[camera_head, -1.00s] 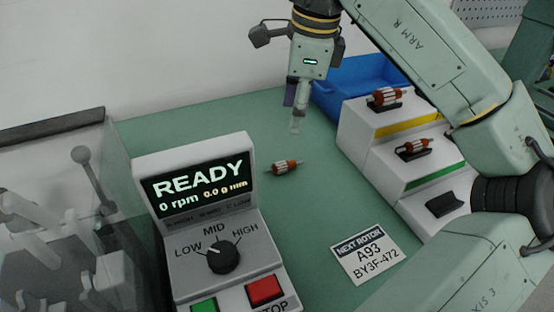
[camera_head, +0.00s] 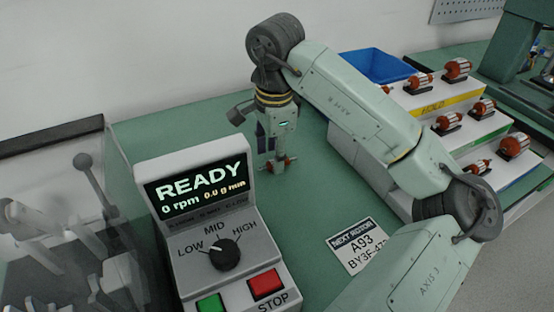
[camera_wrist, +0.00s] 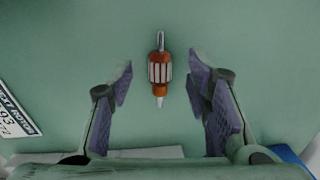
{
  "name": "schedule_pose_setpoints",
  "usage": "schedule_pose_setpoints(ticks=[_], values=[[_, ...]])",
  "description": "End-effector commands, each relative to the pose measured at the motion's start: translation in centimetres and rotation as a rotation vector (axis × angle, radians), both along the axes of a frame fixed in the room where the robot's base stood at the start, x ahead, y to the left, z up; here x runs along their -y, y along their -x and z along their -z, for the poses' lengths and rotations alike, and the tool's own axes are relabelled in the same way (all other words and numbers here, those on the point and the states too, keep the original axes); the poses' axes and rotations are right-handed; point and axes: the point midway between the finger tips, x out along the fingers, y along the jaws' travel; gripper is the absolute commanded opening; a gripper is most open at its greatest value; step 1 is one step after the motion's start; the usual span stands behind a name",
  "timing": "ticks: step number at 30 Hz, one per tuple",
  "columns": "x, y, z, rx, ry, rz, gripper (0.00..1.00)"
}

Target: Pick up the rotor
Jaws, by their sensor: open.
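The rotor (camera_wrist: 159,72) lies on the green bench top, with orange-brown windings, a pale striped core and a shaft at each end. In the wrist view it lies between the lines of my two open fingers, touching neither, toward their tips. My gripper (camera_wrist: 159,82) is open and empty.
The test console (camera_head: 208,225) stands left of the rotor, its screen reading READY, 0 rpm. A white stepped rack (camera_head: 362,158) with several other rotors stands to the right, before a blue bin (camera_head: 375,66). A card (camera_head: 358,245) reads NEXT ROTOR A93. A clear-walled enclosure (camera_head: 60,215) is at the far left.

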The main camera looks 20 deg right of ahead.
Motion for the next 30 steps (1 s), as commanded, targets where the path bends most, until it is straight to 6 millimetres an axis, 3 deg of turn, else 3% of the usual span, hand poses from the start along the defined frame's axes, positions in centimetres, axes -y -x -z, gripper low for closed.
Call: schedule_pose_setpoints(ticks=[6,13,30], values=[[0.0,-0.2,2.1,0.001,-0.001,0.001,0.44],[0.0,-0.2,2.3,0.001,0.0,0.001,0.44],[0.0,-0.2,2.3,0.001,0.0,0.001,0.06]])
